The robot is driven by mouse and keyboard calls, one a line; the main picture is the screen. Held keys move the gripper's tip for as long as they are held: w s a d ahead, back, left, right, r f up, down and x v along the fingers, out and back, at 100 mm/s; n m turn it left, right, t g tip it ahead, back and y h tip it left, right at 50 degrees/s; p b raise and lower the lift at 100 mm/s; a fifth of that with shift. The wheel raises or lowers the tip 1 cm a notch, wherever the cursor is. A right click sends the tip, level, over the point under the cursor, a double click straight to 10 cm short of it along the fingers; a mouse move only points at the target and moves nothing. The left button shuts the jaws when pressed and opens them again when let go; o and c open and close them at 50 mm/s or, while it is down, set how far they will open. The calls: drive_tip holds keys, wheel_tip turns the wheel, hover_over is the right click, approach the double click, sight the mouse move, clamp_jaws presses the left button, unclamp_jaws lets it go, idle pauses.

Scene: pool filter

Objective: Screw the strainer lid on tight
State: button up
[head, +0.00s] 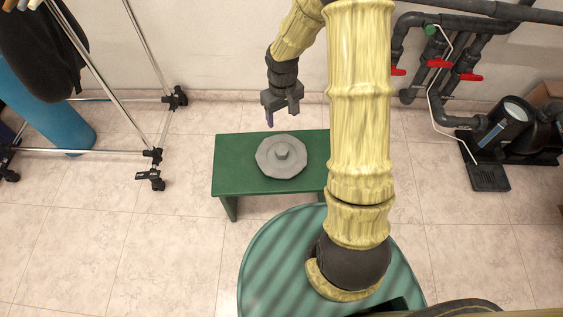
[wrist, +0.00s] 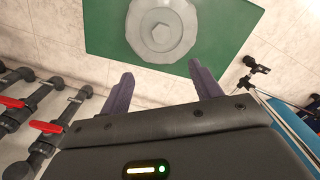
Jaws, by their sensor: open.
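A grey eight-sided lid (head: 282,157) with a raised centre knob (head: 282,153) sits on a green bench (head: 232,178). I cannot tell whether anything is under the lid. My gripper (head: 281,116) is open and empty, above and behind the bench's back edge, apart from the lid. In the wrist view my gripper's two fingers (wrist: 160,70) are spread wide, with the lid (wrist: 161,48) and its knob (wrist: 160,33) beyond them on the green bench top (wrist: 105,35).
Dark pipes with red valve handles (head: 438,63) run along the back wall at right. A black pump (head: 508,122) stands on the floor there. A wheeled metal rack (head: 155,153) and a blue roll (head: 55,115) are at left. Tiled floor around the bench is clear.

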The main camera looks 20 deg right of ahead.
drive_tip(key=b, duration=0.5)
hover_over(281, 149)
drive_tip(key=f, duration=1.2)
drive_tip(key=shift+w+d, duration=0.1)
drive_tip(key=shift+d, duration=0.1)
drive_tip(key=f+b, duration=0.4)
drive_tip(key=f, duration=0.1)
drive_tip(key=shift+a+f, duration=0.2)
clamp_jaws()
